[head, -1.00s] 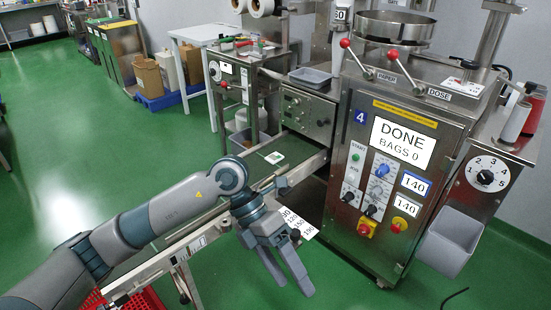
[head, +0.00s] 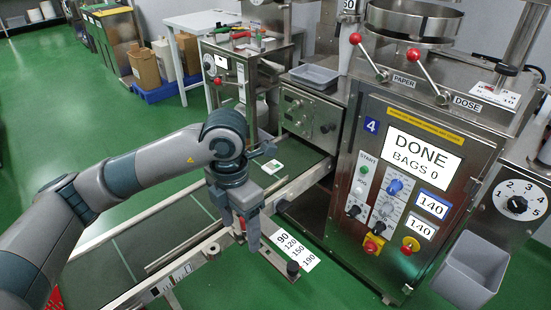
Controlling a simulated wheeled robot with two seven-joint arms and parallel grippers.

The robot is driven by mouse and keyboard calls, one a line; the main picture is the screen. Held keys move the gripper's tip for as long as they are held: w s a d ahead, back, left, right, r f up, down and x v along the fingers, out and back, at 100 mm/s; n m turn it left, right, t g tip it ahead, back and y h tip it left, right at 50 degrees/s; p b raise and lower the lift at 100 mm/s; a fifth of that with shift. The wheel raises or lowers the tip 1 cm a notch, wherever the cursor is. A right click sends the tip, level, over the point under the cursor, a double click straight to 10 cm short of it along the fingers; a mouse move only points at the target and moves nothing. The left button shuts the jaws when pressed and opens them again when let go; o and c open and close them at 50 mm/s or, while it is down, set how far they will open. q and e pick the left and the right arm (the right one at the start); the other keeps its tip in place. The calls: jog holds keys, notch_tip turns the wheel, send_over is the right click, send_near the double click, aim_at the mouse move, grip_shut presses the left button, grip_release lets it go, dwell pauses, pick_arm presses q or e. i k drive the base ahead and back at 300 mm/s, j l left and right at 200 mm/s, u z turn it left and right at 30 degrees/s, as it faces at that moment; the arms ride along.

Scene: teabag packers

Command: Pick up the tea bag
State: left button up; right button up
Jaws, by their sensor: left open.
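The tea bag (head: 273,166) is a small white square with a green mark. It lies flat on the dark green conveyor belt (head: 185,222), near the belt's far end by the machine. My left gripper (head: 243,236) points down in front of the tea bag, lower and to the left of it in the picture. It is open and holds nothing, and it is apart from the tea bag. Its fingers partly cover the belt's near rail. My right gripper is not in view.
The steel packing machine (head: 332,225) stands right of the belt, with a screen reading "DONE BAGS 0". A numbered scale plate (head: 296,247) with a black knob (head: 292,268) juts out beside the gripper. A grey bin (head: 470,270) hangs at the right.

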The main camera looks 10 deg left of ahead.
aim_at(271, 168)
jog(key=i, duration=1.45)
